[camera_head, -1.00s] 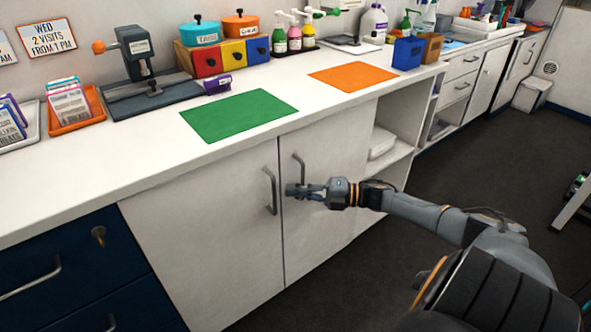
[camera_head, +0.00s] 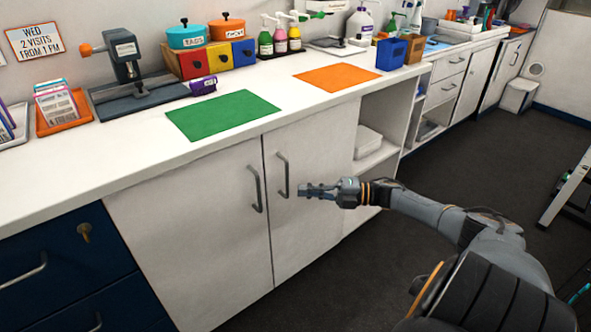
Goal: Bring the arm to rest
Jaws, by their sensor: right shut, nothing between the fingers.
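My right gripper (camera_head: 306,191) is shut and empty. It hangs in front of the white cabinet doors, just right of the right door's handle (camera_head: 284,175), and seems to stand clear of it. My right arm comes in from the lower right, over the dark floor. Both cabinet doors (camera_head: 195,215) look closed. The left door's handle (camera_head: 256,188) stands to the left of the gripper. My left gripper does not show.
The white counter (camera_head: 150,150) runs above the doors, with a green mat (camera_head: 223,115) and an orange mat (camera_head: 337,77). Open shelves (camera_head: 375,155) lie right of the doors. Navy drawers (camera_head: 60,270) are at lower left.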

